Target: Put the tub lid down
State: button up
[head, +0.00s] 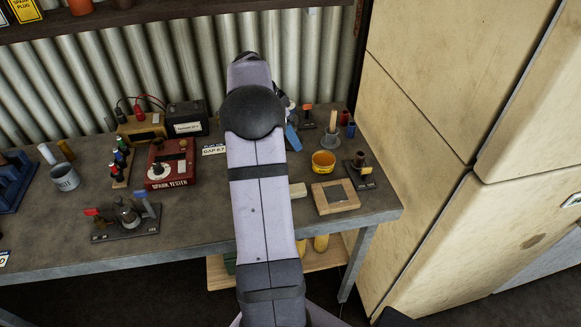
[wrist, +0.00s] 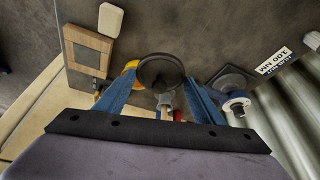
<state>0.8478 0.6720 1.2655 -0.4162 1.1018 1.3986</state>
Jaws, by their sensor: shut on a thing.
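My gripper (wrist: 161,80) has two blue fingers, shut on a dark round lid (wrist: 161,66) that sits between the fingertips. In the head view my arm hides the lid, and only a bit of one blue finger shows at the arm's right side. The yellow-orange tub (head: 323,160) stands open on the bench to the right of my arm. In the wrist view the tub (wrist: 131,65) is partly hidden behind the left finger, beyond the lid. I cannot tell how high the lid is above the bench.
A wooden frame (head: 335,197) and a pale block (head: 298,190) lie near the bench's front edge. A dark stand (head: 359,173) and a grey disc with an upright handle (head: 330,139) stand near the tub. A red tester (head: 171,163) is left of my arm.

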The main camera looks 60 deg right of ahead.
jog(key=shift+s+a+m, duration=0.1)
jog(key=shift+m, duration=0.4)
jog(key=shift+f, duration=0.15)
jog(key=p, duration=0.4)
send_near(292, 166)
jog(key=shift+x, duration=2.6)
jog(key=shift+s+f, duration=0.1)
jog(key=shift+f, duration=0.05)
jog(key=shift+d+f+b, duration=0.2)
jog(key=shift+f+b, duration=0.05)
jog(key=shift+b, duration=0.25)
jog(key=o, duration=1)
jog(key=shift+r, duration=0.1)
jog(key=shift+o, duration=0.2)
jog(key=shift+r+p, duration=0.15)
jog(key=shift+p, duration=0.15)
jog(key=b+v, duration=0.3)
jog(key=v, duration=0.9)
